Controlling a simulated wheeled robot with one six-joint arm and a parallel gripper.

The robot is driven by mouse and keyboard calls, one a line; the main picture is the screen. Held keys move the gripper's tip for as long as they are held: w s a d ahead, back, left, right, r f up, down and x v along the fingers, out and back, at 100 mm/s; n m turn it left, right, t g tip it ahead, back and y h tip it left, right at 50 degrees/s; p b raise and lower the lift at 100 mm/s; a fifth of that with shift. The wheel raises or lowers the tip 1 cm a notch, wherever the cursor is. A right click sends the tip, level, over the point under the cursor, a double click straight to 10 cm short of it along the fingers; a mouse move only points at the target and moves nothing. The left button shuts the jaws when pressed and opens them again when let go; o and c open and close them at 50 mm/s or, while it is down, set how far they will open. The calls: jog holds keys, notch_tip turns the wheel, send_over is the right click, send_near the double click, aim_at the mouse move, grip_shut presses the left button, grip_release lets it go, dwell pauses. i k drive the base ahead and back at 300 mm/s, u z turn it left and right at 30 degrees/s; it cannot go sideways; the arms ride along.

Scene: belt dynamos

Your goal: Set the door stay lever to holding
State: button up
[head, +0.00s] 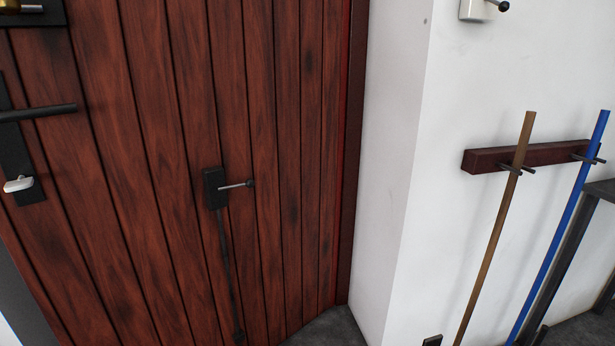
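The door stay (215,188) is a small black box on the reddish-brown plank door (160,150). Its lever (237,185) is a thin metal rod with a dark knob, pointing right and nearly level. A thin dark rod (228,265) runs down from the box to a dark foot (239,337) near the door's bottom. I cannot tell whether the foot touches the floor. My gripper is not in view, and nothing covers the lever.
A black door handle (40,112) sticks out at left above a pale thumb-turn (18,184). A white wall corner (400,170) juts out right of the door. A wooden rack (490,157) holds brown (495,230) and blue (560,230) poles. A white switch box (477,10) is at top right.

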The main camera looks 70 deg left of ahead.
aim_at(249, 183)
jog(key=i, duration=0.85)
jog(key=u, duration=3.4)
